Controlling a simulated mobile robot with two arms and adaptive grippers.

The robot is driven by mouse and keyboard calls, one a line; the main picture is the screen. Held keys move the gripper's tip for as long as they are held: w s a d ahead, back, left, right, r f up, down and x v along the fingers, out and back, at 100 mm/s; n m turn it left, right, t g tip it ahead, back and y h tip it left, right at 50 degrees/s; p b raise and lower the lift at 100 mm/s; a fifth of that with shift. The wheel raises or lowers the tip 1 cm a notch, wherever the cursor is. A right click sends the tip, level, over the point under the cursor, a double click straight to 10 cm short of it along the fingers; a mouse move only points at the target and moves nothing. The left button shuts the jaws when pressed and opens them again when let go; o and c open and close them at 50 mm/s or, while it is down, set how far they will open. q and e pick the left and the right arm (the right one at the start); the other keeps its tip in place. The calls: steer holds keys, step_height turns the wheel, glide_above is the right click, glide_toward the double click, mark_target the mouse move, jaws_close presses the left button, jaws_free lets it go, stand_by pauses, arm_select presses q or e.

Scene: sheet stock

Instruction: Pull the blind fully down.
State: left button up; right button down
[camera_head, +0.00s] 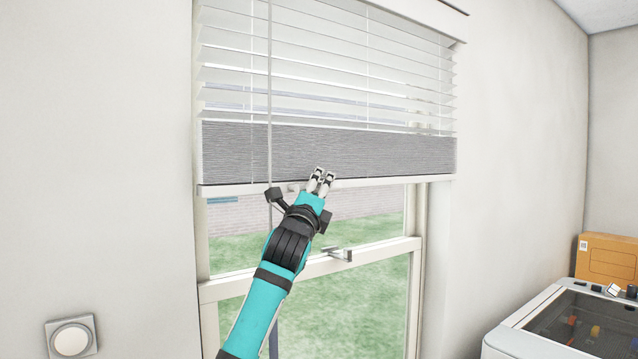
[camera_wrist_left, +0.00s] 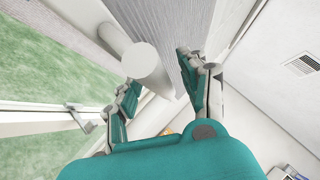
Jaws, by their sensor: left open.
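The blind (camera_head: 345,152) is a grey pleated shade with a white bottom rail (camera_head: 400,182), lowered over the upper part of the window. The wide white slats hang above the grey part. A round white knob (camera_head: 294,188) sits on the rail; in the left wrist view the knob (camera_wrist_left: 146,66) looks large and close, in the space between the fingers. My left gripper (camera_head: 321,181) is open at the bottom rail, just right of the knob in the head view. I cannot tell whether a finger touches the knob. My right gripper is not in view.
The window's middle sash rail (camera_head: 385,248) with a metal latch (camera_head: 341,254) crosses below the blind. A thin vertical wand (camera_head: 269,90) hangs at the left. A round wall dial (camera_head: 71,340) is at lower left. A machine (camera_head: 525,318) and an orange box (camera_head: 607,256) stand at right.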

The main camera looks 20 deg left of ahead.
arm_select(q)
jaws_close()
steer(key=shift+f, duration=0.1)
stand_by(0.4)
